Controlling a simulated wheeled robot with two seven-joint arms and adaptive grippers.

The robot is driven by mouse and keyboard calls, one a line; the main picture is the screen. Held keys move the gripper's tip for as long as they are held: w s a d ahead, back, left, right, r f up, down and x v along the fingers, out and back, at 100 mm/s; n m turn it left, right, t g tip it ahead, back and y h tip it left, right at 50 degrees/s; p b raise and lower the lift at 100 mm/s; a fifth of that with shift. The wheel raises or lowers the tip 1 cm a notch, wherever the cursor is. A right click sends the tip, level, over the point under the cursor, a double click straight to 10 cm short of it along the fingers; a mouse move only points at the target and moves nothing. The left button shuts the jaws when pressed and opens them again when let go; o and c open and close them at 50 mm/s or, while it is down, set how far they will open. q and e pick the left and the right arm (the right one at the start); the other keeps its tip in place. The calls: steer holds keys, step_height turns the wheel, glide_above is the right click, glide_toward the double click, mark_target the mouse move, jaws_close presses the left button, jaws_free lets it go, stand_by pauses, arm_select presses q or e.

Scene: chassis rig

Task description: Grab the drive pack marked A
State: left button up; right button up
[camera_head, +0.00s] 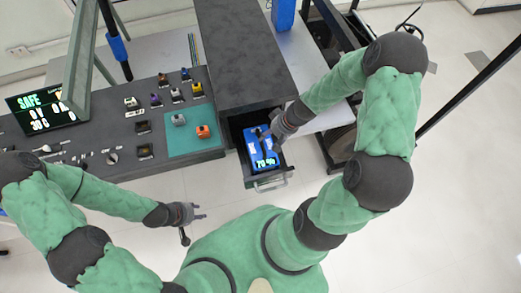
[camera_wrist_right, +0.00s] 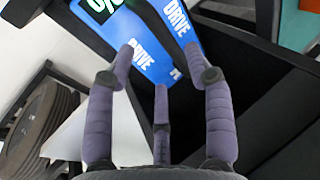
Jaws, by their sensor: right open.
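A blue drive pack (camera_head: 261,150) lies in the open drawer (camera_head: 249,179) below the dark cabinet in the head view. It has a black handle on top and a lit "70 %" readout. In the right wrist view the blue pack (camera_wrist_right: 149,57) shows the word "DRIVE"; I cannot make out an A. My right gripper (camera_head: 270,130) is over the pack's far right part in the head view. In the wrist view its fingers (camera_wrist_right: 160,68) are spread, with the pack just beyond the tips; contact is unclear. My left gripper (camera_head: 201,212) is away from the drawer, fingers apart, apparently empty.
A dark console (camera_head: 110,125) with switches and a teal panel (camera_head: 192,133) stands left of the drawer. A screen (camera_head: 42,112) reads "SAFE". The cabinet (camera_head: 240,50) rises behind the drawer. The drawer walls stand close around the pack.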

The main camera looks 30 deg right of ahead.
mark_target(263, 160)
steer(key=shift+w+a+r+b+x, duration=0.15)
steer(key=shift+b+x, duration=0.1)
steer(key=shift+x, duration=0.6)
steer(key=shift+w+b+x, duration=0.15)
steer(key=shift+b+x, duration=0.15)
steer(key=shift+x, duration=0.6)
steer(key=shift+w+a+r+b+x, duration=0.1)
steer(key=shift+w+b+x, duration=0.15)
steer(key=shift+x, duration=0.6)
jaws_close()
